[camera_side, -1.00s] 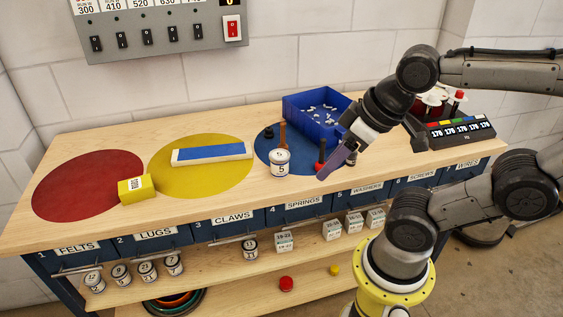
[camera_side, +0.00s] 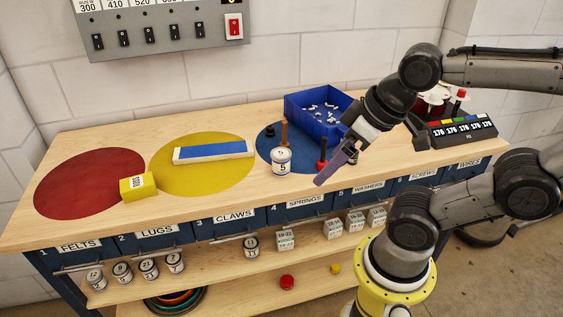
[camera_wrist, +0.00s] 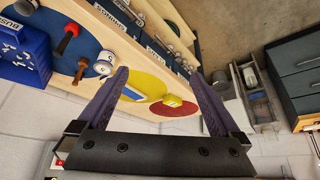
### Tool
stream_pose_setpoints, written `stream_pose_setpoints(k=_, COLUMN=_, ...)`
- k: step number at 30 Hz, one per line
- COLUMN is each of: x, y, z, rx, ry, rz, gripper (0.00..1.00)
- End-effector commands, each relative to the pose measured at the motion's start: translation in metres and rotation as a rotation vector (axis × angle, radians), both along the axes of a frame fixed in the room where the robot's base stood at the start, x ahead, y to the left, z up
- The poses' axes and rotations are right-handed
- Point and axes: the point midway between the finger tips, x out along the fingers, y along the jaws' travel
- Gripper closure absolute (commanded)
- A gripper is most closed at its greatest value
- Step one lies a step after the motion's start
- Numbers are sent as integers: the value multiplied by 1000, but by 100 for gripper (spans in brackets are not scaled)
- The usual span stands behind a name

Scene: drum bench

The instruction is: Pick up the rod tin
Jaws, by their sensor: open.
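A white tin (camera_side: 281,162) marked 5 stands upright on the blue circle of the bench. No label reading "rod" can be made out on it. In the wrist view the tin (camera_wrist: 104,63) lies left of the left finger, outside the jaws. My gripper (camera_side: 320,182) is open and empty, tilted down above the bench's front edge, right of the tin and apart from it. In the wrist view both purple fingers of my gripper (camera_wrist: 159,75) are spread wide with nothing between them. Several smaller white tins (camera_side: 148,267) stand on the shelf below.
A blue bin (camera_side: 316,122) is behind. A blue-topped white block (camera_side: 212,152) is on the yellow circle, a yellow box (camera_side: 137,187) at its edge.

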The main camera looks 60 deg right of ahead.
Motion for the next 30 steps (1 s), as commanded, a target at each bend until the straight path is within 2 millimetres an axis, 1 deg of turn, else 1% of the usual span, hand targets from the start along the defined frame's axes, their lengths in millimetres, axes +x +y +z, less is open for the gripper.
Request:
stream_pose_setpoints(k=5, x=0, y=0, z=0, rx=10, ry=0, rz=-19, gripper=0)
stream_pose_setpoints(k=8, x=-2, y=0, z=0, rx=51, ry=10, rz=-96, gripper=0)
stream_pose_setpoints(k=11, x=2, y=0, z=13, rx=127, ry=-1, rz=-238, gripper=0)
stream_pose_setpoints(k=14, x=18, y=-2, z=33, rx=220, ry=11, rz=-429, gripper=0)
stream_pose_setpoints(k=17, x=43, y=-9, z=50, rx=309, ry=45, rz=-657, gripper=0)
stream_pose_setpoints(k=18, x=56, y=-14, z=55, rx=343, ry=61, rz=-759, gripper=0)
stream_pose_setpoints(k=22, x=102, y=-36, z=64, rx=431, ry=119, rz=-1089, gripper=0)
stream_pose_setpoints(k=24, x=126, y=-52, z=63, rx=462, ry=147, rz=-1249, gripper=0)
stream_pose_setpoints(k=26, x=145, y=-67, z=58, rx=480, ry=170, rz=-1375, gripper=0)
stream_pose_setpoints(k=27, x=158, y=-78, z=52, rx=488, ry=186, rz=-1452, gripper=0)
stream_pose_setpoints(k=30, x=184, y=-106, z=34, rx=494, ry=226, rz=-1608, gripper=0)
